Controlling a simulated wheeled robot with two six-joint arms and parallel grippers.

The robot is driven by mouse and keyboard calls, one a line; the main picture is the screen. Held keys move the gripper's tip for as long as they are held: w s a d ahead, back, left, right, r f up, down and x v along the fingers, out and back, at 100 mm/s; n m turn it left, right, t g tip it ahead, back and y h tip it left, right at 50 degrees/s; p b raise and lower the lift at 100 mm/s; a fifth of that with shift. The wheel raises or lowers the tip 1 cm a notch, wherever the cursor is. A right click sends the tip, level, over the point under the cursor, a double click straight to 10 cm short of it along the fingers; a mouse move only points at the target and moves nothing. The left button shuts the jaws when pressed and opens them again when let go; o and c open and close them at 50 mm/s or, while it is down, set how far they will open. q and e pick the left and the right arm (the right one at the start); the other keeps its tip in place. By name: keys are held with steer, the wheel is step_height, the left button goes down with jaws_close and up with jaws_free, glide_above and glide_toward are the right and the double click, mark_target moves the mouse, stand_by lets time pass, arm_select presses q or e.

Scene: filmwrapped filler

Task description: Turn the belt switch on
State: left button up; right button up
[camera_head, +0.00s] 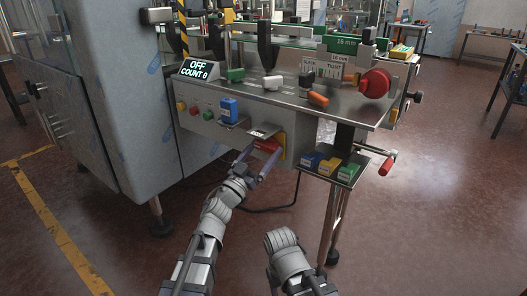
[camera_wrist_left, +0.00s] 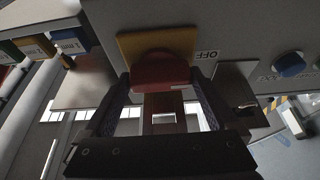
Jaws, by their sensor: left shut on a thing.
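The red belt switch (camera_head: 267,146) sits on a yellow plate (camera_head: 282,147) on the front panel of the machine. My left gripper (camera_head: 260,157) reaches up to it from below. In the left wrist view the rounded red knob (camera_wrist_left: 161,70) lies between the two dark fingers (camera_wrist_left: 163,86), which are shut on it. Its yellow plate (camera_wrist_left: 150,42) shows behind it, with an upside-down OFF label (camera_wrist_left: 207,55) beside it.
A low shelf with blue, yellow and green boxes (camera_head: 329,166) is to the right. A red-handled crank (camera_head: 386,165) sticks out farther right. Floor in front is free.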

arm_select(q)
steer(key=shift+m, duration=0.4)
steer(key=shift+c, duration=0.2)
steer(key=m+g+h, duration=0.1)
steer(key=m, duration=0.1)
steer(key=m+g+h, duration=0.1)
steer(key=m, duration=0.1)
steer(key=shift+w+a+r+p, duration=0.1)
steer(key=shift+w+a+p, duration=0.05)
steer(key=shift+p, duration=0.15)
steer(key=m+g+p, duration=0.1)
steer(key=m, duration=0.2)
steer(key=m+g+h+p, duration=0.1)
steer(key=m, duration=0.2)
steer(key=shift+r+g, duration=0.15)
steer(key=shift+g, duration=0.25)
steer(key=m+g+p, duration=0.1)
steer(key=m, duration=0.2)
steer(key=m+g+p, duration=0.1)
steer(key=m+p, duration=0.1)
steer(key=m, duration=0.1)
steer(key=shift+w+a+r+m+g, duration=0.1)
steer(key=shift+r+m+g, duration=0.05)
steer(key=shift+m+g, duration=0.2)
steer(key=shift+m+g+p, duration=0.45)
steer(key=shift+m+p, duration=0.7)
steer(key=shift+m, duration=0.6)
steer(key=o, duration=1)
steer(key=v, duration=0.8)
